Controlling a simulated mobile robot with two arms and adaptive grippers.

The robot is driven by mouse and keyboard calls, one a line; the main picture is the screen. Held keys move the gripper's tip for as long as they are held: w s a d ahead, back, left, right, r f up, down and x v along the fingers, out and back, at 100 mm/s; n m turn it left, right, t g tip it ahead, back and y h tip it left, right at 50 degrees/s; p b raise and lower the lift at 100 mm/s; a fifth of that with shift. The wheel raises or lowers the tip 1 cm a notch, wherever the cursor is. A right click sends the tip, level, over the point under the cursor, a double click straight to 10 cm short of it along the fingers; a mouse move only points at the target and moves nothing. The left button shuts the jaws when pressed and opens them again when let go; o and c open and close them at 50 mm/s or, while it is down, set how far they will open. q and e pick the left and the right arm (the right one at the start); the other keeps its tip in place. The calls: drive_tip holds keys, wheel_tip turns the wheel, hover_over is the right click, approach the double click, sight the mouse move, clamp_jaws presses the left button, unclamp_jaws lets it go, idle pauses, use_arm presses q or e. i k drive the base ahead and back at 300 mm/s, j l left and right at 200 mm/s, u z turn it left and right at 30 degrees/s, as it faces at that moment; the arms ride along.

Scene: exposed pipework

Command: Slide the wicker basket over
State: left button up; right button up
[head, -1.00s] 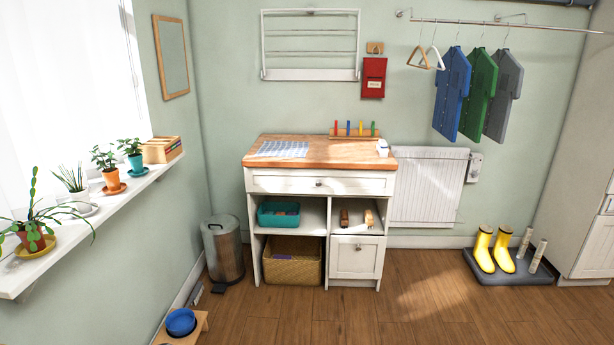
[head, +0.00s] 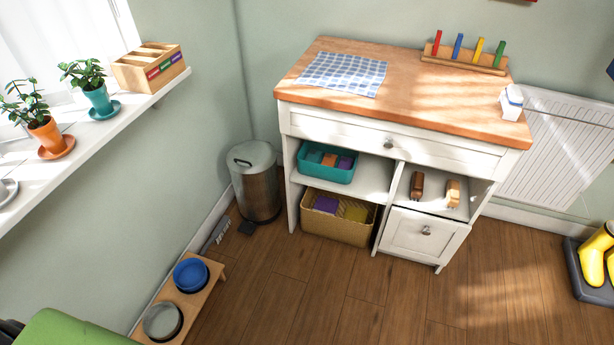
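The wicker basket (head: 337,228) is tan and woven. It stands in the bottom left compartment of the white cabinet (head: 391,139), low near the floor. Purple and yellow items show inside its open top. A teal bin (head: 326,172) with several coloured items sits on the shelf above it. The basket's back and sides are partly hidden by the cabinet. Neither of my grippers is in view.
A pedal bin (head: 256,182) stands left of the cabinet. A wooden stand with a blue bowl (head: 191,275) and a grey bowl is on the floor at lower left. Green upholstery (head: 70,330) shows in the bottom left corner. The wooden floor (head: 330,300) before the cabinet is clear.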

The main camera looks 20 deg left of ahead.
sight(336, 228)
drive_tip(key=i+j, duration=0.15)
drive_tip(key=i, duration=0.3)
drive_tip(key=i+j+z, duration=0.1)
drive_tip(key=i, duration=0.3)
drive_tip(key=i+j, duration=0.25)
drive_tip(key=i, duration=0.2)
drive_tip(key=l+z, duration=0.05)
